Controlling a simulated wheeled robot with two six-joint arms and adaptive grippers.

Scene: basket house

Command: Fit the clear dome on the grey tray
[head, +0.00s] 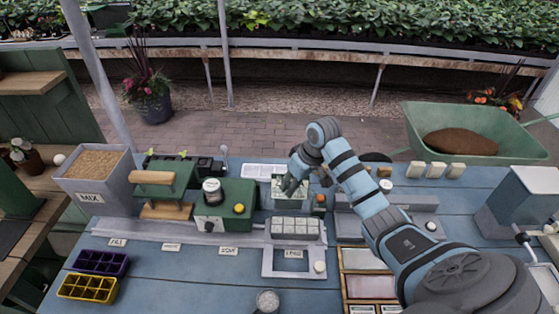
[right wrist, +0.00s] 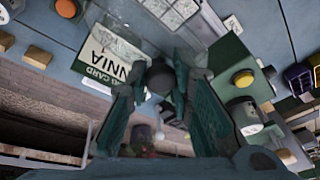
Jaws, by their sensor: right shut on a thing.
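My right gripper (head: 290,185) reaches down at the back middle of the bench. In the right wrist view its fingers (right wrist: 160,88) are shut on a dark round knob (right wrist: 160,74), which looks like the handle of the clear dome. The dome's see-through body (head: 291,194) shows faintly below the gripper in the head view; whether it touches the bench I cannot tell. The grey tray (head: 295,228), with several pale cells, sits in front of it, apart from the dome. The tray also shows in the right wrist view (right wrist: 172,10). My left gripper is not in view.
A green machine (head: 238,200) with a yellow button stands left of the dome. A white cell tray (head: 263,171) lies behind. A ZINNIA card (right wrist: 110,57) shows beyond the fingers. A grey block (head: 408,204) and wooden compartments (head: 365,262) are right.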

